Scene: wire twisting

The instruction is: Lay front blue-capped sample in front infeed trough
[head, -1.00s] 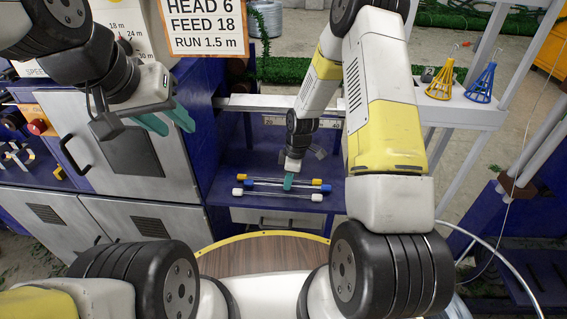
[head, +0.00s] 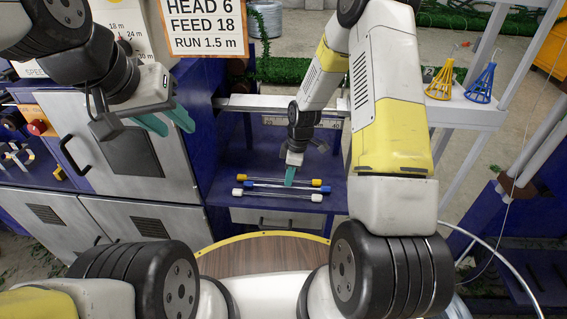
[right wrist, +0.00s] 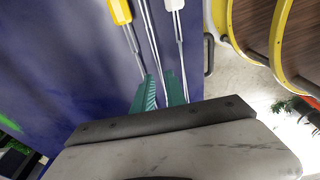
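A thin blue-capped sample (head: 326,188) lies on the blue shelf (head: 225,208), between a yellow-capped rod (head: 316,182) behind and a white-capped rod (head: 317,198) in front. My right gripper (head: 289,183) points down at the middle of these rods. In the right wrist view, its two teal fingers (right wrist: 160,88) stand apart around or just above the middle rod (right wrist: 155,45); contact cannot be told, and its blue cap is out of that view. My left gripper (head: 166,121) is open and empty at upper left, away from the samples. I cannot make out a front infeed trough.
Grey cabinets (head: 125,150) stand at left. A white side stand (head: 468,112) with a yellow funnel frame (head: 440,82) and a blue one (head: 481,84) is at right. A round wooden top (head: 262,255) with yellow rim lies nearer me.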

